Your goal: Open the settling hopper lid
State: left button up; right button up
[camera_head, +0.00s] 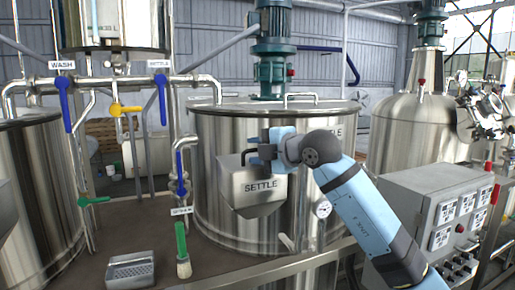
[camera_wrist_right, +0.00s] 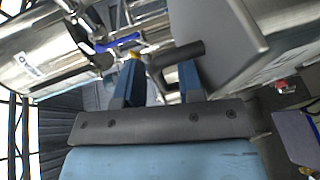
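The settling hopper (camera_head: 258,188) is a steel box labelled SETTLE on the front of the large steel tank (camera_head: 222,140). Its lid looks down in the head view, though my gripper hides part of its top. My right gripper (camera_head: 264,151) is at the hopper's upper edge, beside the lid's dark handle (camera_head: 246,157). In the wrist view the fingers of my right gripper (camera_wrist_right: 160,78) stand apart, and the dark handle (camera_wrist_right: 178,55) crosses close to their tips. I cannot tell whether they touch it. My left gripper is not in view.
Left of the hopper are pipes with blue valve levers (camera_head: 163,99), a yellow lever (camera_head: 125,108) and a brush with a green handle (camera_head: 181,245). A metal tray (camera_head: 131,270) lies at the front left. A control box (camera_head: 440,215) stands at the right.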

grip_shut()
jog(key=shift+w+a+r+g+p, duration=0.15)
jog(key=shift+r+g+p, duration=0.15)
jog(key=shift+r+p, duration=0.5)
jog(key=r+g+p, duration=0.1)
jog(key=p, duration=0.1)
jog(key=w+r+m+g+h+p, duration=0.1)
jog(key=p, duration=0.2)
jog(key=w+r+g+h+p, duration=0.1)
jog(key=p, duration=0.2)
jog(key=shift+w+a+r+m+g, duration=0.2)
jog(key=shift+w+a+m+g, duration=0.1)
jog(key=shift+a+g, duration=0.1)
jog(key=shift+w+r+g+h+p, duration=0.15)
jog(key=shift+w+g+h+p, duration=0.15)
jog(key=shift+h+p, duration=0.25)
jog(key=shift+w+a+g+p, duration=0.1)
jog(key=shift+w+g+p, duration=0.05)
jog(key=shift+g+p, duration=0.3)
